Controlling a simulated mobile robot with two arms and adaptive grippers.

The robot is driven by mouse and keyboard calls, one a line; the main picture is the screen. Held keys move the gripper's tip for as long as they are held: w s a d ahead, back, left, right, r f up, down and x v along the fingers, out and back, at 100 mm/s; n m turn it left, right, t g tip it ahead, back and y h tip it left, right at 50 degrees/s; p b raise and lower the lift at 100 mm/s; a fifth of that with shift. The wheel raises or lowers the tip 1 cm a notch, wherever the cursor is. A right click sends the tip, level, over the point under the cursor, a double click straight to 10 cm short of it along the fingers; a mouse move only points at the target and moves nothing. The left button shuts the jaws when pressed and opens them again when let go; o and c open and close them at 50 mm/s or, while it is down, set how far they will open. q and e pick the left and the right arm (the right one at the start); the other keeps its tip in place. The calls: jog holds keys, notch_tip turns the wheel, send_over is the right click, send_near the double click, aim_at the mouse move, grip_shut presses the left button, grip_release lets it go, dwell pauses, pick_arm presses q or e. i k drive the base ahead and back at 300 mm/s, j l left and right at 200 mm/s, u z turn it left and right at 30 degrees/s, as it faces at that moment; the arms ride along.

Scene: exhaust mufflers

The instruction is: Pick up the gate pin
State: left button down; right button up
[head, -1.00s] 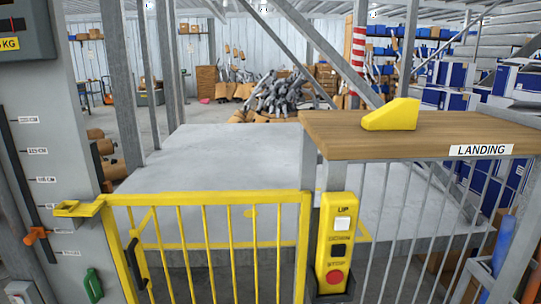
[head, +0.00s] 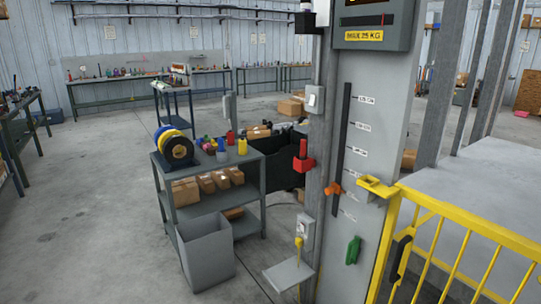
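A thin yellow piece with a thicker top, which looks like the gate pin (head: 299,243), stands upright at the small grey shelf (head: 283,276) low on the lift post. I cannot tell whether it rests on the shelf or passes through it. The yellow gate (head: 455,262) is at the lower right, with a yellow latch bracket (head: 378,187) at its top left corner and a dark handle (head: 401,257). Neither of my grippers is in view.
A grey shelf cart (head: 207,187) with spools, small items and boxes stands left of the post, with a grey open bin (head: 206,252) in front. The post carries a red fitting (head: 303,162), an orange pointer (head: 333,188) and a green handle (head: 352,250). The floor at left is clear.

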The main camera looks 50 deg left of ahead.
aim_at(303, 143)
jog(key=u, duration=1.4)
